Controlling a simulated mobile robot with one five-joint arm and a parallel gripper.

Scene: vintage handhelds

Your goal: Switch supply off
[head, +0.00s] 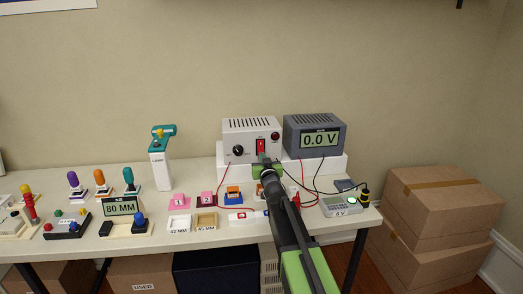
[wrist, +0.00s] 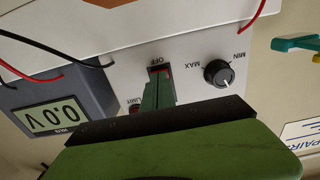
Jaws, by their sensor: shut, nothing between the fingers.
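The supply is a white box (head: 238,128) on a white riser at the back of the bench. Its front has a red rocker switch (head: 261,146), a black knob (head: 238,151) and a dark red lamp (head: 275,135). My gripper (head: 262,161) is shut and empty, right in front of the switch. In the wrist view its green fingertips (wrist: 160,85) cover most of the switch, beside the OFF label (wrist: 158,62). A sliver of red shows at the tips; I cannot tell whether they touch it. The grey meter (head: 304,122) reads 0.0 V.
Red and black leads run from the supply area to a small tester (head: 341,206) at the right. Cardboard boxes (head: 440,220) stand right of the bench.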

